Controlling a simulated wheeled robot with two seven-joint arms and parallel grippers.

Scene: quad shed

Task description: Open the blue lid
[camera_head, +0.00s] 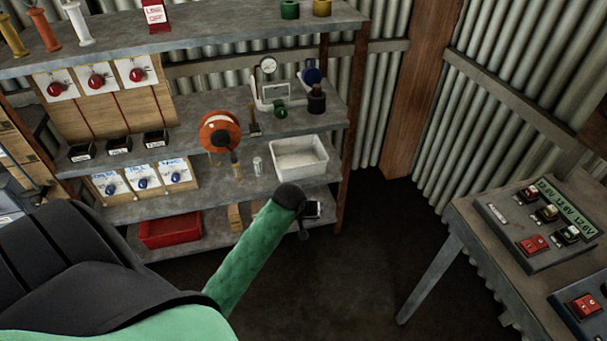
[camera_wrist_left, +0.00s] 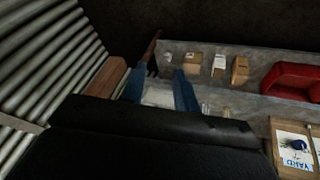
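A round dark blue piece (camera_head: 311,75), the one most like a blue lid, stands on the middle shelf above a small dark pot (camera_head: 316,100). I cannot tell how it is fixed or whether it is open. A green arm with a black end (camera_head: 289,196), which appears to be my left arm, reaches in from the lower left, below and in front of it, clear of it. My left gripper (camera_wrist_left: 157,92) shows two blue fingers spread apart in the wrist view, with nothing held between them. Its fingers are not clear in the head view. My right gripper is not in view.
A white tray (camera_head: 299,157) stands on a lower shelf behind the arm's end. An orange reel (camera_head: 220,132), blue-knobbed switches (camera_head: 143,183) and a red tray (camera_head: 170,231) are left of it. A bench (camera_head: 469,222) with switch boxes stands right. The floor between is clear.

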